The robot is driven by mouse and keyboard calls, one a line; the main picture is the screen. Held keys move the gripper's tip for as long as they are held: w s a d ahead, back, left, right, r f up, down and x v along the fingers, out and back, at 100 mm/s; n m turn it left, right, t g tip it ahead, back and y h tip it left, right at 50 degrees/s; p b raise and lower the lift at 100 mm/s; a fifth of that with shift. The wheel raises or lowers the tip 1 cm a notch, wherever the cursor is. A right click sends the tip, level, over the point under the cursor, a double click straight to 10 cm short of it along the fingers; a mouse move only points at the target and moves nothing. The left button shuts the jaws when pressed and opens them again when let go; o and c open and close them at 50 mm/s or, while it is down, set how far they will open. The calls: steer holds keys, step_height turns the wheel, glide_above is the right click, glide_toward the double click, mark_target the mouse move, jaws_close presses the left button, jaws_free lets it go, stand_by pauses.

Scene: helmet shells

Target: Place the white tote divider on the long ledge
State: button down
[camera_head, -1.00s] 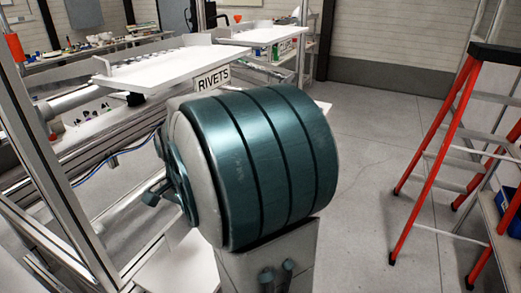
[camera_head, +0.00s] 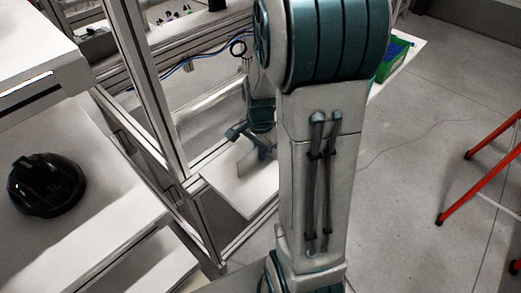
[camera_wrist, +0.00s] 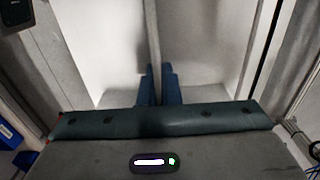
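The white tote divider (camera_head: 238,184) is a pale flat panel below my forearm in the head view. In the wrist view its white faces (camera_wrist: 205,45) spread on both sides of a thin upright grey rib. My gripper (camera_wrist: 159,88) has its two blue fingers close together, one on each side of this rib, and appears shut on it. In the head view my gripper (camera_head: 262,150) is mostly hidden behind my arm. I cannot tell which surface is the long ledge.
A black helmet shell (camera_head: 46,184) sits on a white surface at the left. An aluminium frame post (camera_head: 150,85) stands between that surface and the divider. A green bin (camera_head: 394,60) is at upper right, and red ladder legs (camera_head: 480,172) stand at far right. Floor between is clear.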

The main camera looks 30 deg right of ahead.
steer(key=shift+f, duration=0.25)
steer(key=c, duration=1.6)
jaws_free()
steer(key=shift+r, duration=0.1)
steer(key=shift+c, duration=0.2)
